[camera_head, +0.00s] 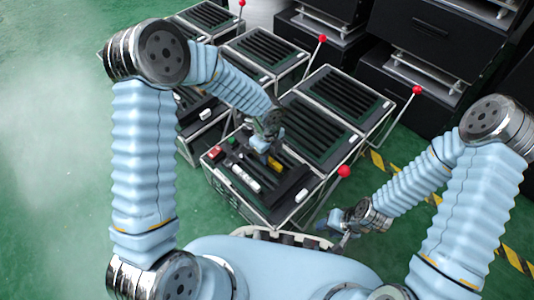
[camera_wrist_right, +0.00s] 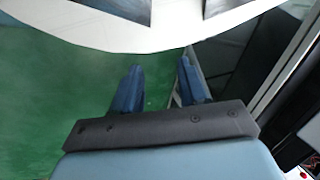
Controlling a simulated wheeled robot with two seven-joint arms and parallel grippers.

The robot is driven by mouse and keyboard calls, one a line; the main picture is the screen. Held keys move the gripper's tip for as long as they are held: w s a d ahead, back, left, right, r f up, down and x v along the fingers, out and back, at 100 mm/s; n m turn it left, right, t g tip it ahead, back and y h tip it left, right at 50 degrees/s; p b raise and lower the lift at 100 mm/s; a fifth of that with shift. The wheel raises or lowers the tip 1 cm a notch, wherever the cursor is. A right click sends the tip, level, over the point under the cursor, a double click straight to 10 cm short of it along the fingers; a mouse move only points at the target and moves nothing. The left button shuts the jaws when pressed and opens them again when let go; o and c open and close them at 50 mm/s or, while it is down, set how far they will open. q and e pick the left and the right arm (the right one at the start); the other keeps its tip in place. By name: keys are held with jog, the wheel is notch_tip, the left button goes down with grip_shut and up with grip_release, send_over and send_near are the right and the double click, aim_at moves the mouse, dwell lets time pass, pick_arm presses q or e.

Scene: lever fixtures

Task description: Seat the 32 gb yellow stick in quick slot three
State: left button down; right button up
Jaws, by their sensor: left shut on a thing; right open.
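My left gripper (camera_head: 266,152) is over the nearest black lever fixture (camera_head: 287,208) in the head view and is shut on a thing. A small yellow stick (camera_head: 275,163) shows right at its fingertips; it appears to be the held thing, partly hidden by the gripper. Its size marking is too small to read. The fixture's top has dark slots, and I cannot tell which is quick slot three. My right gripper (camera_head: 345,226) is open and empty, low at the right of the fixture; its two blue fingers show apart in the right wrist view (camera_wrist_right: 158,85).
On the same fixture lie a red piece (camera_head: 215,153), a green piece (camera_head: 232,140) and a white stick (camera_head: 245,178). A red-knobbed lever (camera_head: 343,171) rises at its right edge. More slotted fixtures with levers (camera_head: 417,90) stand behind. Green floor is free at left.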

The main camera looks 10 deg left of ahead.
pick_arm(q)
jog(key=shift+f, duration=0.3)
jog(key=c, duration=1)
grip_release()
jog(key=shift+r, duration=0.1)
notch_tip(320, 180, up, 14)
jog(key=p, duration=0.4)
